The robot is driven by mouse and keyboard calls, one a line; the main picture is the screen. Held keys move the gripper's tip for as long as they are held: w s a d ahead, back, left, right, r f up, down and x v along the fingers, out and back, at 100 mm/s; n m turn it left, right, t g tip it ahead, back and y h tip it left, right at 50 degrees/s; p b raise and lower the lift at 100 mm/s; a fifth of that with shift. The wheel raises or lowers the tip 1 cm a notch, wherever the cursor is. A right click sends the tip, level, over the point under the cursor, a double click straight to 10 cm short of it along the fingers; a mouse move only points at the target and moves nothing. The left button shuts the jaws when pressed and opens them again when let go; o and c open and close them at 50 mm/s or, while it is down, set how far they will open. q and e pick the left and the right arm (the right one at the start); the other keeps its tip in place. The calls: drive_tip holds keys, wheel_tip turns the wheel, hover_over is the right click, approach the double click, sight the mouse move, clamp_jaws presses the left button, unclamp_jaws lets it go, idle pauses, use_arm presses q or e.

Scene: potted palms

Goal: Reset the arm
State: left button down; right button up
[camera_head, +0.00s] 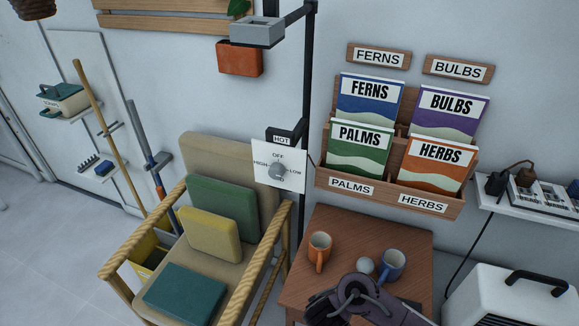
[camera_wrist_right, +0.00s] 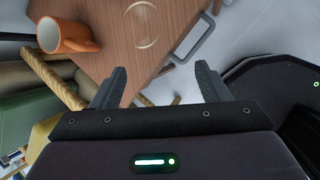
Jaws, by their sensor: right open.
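My right arm (camera_head: 362,302) shows dark at the bottom of the head view, in front of the wooden side table (camera_head: 328,232). In the right wrist view my right gripper (camera_wrist_right: 160,86) has its two dark fingers spread wide apart with nothing between them. An orange mug (camera_wrist_right: 68,36) is up and left of the fingers there, apart from them. The same mug (camera_head: 319,249) stands on the table in the head view. A blue mug (camera_head: 391,264) stands to its right, close to my arm. My left gripper is not in view.
A cushioned armchair (camera_head: 177,139) stands left of the table. A seed-packet rack (camera_head: 400,146) hangs above the table. A white heater (camera_head: 512,300) stands at right. Open floor (camera_head: 40,240) lies at left.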

drive_tip(key=s+a+f+m+g+y, duration=0.1)
drive_tip(key=s+f+m+g+y, duration=0.2)
drive_tip(key=f, duration=0.5)
drive_tip(key=s+a+f+m+g+y, duration=0.1)
drive_tip(key=s+f+m+g, duration=0.1)
drive_tip(key=f+m, duration=0.45)
drive_tip(key=s+d+f+m, duration=0.3)
drive_tip(key=s+f, duration=0.3)
drive_tip(key=f, duration=0.2)
drive_tip(key=s+d+f+m+t+y, duration=0.1)
drive_tip(key=s+d+f+m, duration=0.3)
drive_tip(key=s+f, duration=0.3)
wheel_tip(320, 180, down, 2)
drive_tip(key=shift+d+f, duration=0.15)
drive_tip(key=shift+d, duration=0.3)
drive_tip(key=s+d+f+m, duration=0.1)
drive_tip(key=s+d, duration=0.1)
drive_tip(key=s, duration=0.1)
drive_tip(key=s+d+f+m+h, duration=0.1)
drive_tip(key=s+d, duration=0.1)
drive_tip(key=s, duration=0.2)
drive_tip(key=s+d+f+m, duration=0.1)
drive_tip(key=s+d, duration=0.1)
drive_tip(key=s, duration=0.2)
drive_tip(key=shift+f+h, duration=0.4)
drive_tip(key=shift+c, duration=0.2)
